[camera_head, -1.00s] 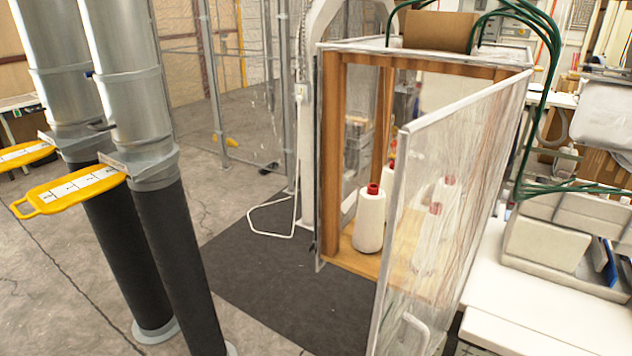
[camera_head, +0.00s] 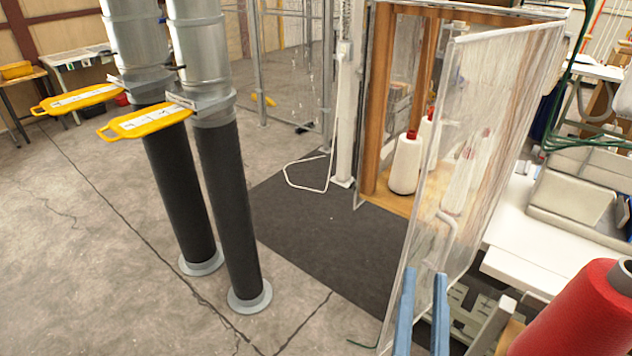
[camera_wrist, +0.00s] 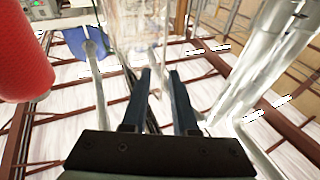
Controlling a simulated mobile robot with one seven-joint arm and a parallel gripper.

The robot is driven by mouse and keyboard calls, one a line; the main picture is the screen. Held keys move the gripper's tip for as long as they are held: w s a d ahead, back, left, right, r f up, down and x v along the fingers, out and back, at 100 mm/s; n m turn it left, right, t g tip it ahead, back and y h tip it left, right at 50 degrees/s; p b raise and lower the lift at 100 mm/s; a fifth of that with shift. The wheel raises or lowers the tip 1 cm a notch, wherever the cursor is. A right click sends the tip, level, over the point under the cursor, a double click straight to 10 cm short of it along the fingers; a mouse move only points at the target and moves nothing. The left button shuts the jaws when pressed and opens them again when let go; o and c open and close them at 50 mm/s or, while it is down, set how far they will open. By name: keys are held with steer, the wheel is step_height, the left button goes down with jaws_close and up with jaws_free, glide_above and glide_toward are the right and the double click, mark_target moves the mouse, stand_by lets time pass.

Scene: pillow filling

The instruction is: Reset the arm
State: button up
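My gripper (camera_head: 422,300) shows at the bottom of the head view, its two blue fingers pointing up. The fingers are apart with nothing between them. In the wrist view my gripper (camera_wrist: 160,85) also has its dark fingers spread and empty. Past the fingertips in the head view is the handle (camera_head: 447,240) of the clear cabinet door (camera_head: 500,130); I cannot tell whether they touch. The door stands swung open. The rest of my arm is out of the head view.
A large red spool (camera_head: 580,315) is close at the lower right, also seen in the wrist view (camera_wrist: 22,50). White cones (camera_head: 405,165) stand in the wooden cabinet (camera_head: 380,100). Two pipes with yellow handles (camera_head: 150,118) stand at left. Floor between is clear.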

steer(key=s+a+r+n+t+y+b, duration=0.1)
steer(key=a+r, duration=0.5)
steer(key=r, duration=1)
steer(key=a+r+n+t+y+b, duration=0.1)
steer(key=a+r+t+y, duration=0.3)
steer(key=r, duration=1.1)
steer(key=a+n+t, duration=0.1)
steer(key=t, duration=0.1)
steer(key=shift+s+a+r+n+t, duration=0.3)
steer(key=shift+s+a+r, duration=0.05)
steer(key=shift+r, duration=0.05)
